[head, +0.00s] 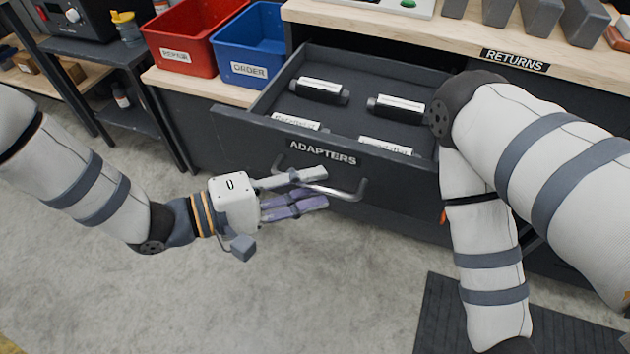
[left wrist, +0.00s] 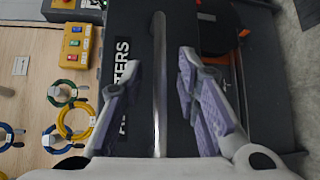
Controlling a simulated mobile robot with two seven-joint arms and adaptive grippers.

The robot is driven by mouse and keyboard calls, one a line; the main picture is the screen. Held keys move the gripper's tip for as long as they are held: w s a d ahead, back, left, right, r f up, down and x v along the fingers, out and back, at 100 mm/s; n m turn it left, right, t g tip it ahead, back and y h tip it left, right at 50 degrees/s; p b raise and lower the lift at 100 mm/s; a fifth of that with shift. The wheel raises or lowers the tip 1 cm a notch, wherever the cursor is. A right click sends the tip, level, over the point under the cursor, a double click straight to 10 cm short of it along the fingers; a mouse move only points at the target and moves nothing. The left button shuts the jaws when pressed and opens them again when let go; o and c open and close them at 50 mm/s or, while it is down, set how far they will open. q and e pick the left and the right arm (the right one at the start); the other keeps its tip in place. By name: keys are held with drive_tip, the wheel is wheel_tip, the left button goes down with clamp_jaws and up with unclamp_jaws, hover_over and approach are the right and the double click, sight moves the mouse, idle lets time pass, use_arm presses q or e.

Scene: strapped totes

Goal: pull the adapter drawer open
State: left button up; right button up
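The adapter drawer (head: 245,138), dark grey with an "ADAPTERS" label (head: 321,151), stands pulled out from the bench. My left gripper (head: 318,188) is at the handle's left part. In the left wrist view its fingers (left wrist: 160,65) are spread on both sides of the bar, with gaps to it. My right arm reaches down at the right; its gripper is outside the frame.
A red bin (head: 185,50) and a blue "ORDER" bin (head: 250,62) stand on the bench left of the drawer. A "RETURNS" counter (head: 440,25) holds grey blocks at right. A dark mat (head: 440,315) lies on the floor. Floor before the drawer is clear.

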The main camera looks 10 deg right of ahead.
use_arm(q)
drive_tip(key=v, duration=1)
drive_tip(key=shift+a, duration=0.35)
drive_tip(key=s+a+f+y+p, duration=0.1)
drive_tip(key=s+a+f+y, duration=0.15)
drive_tip(key=f, duration=0.25)
drive_tip(key=s+a+f+t+y, duration=0.1)
drive_tip(key=s+a+f+y, duration=0.1)
drive_tip(key=s+f+y, duration=0.25)
drive_tip(key=s+a+f+y+p, duration=0.1)
drive_tip(key=s+a+f+y, duration=0.15)
drive_tip(key=f, duration=0.35)
drive_tip(key=s+a+f+m+g+y, duration=0.1)
drive_tip(key=s+a+g+y, duration=0.2)
drive_tip(key=s, duration=0.7)
drive_tip(key=s+a+f+m+g+y, duration=0.1)
drive_tip(key=s+a+m+g+y, duration=0.1)
drive_tip(key=s+a, duration=0.6)
drive_tip(key=s+g+y, duration=0.1)
drive_tip(key=s, duration=0.2)
drive_tip(key=shift+a+f+y+p, duration=0.15)
drive_tip(key=shift+f+y+p, duration=0.2)
use_arm(e)
drive_tip(key=shift+t, duration=0.7)
drive_tip(key=w+r, duration=0.3)
drive_tip(key=shift+w+r, duration=0.2)
drive_tip(key=shift+r, duration=0.05)
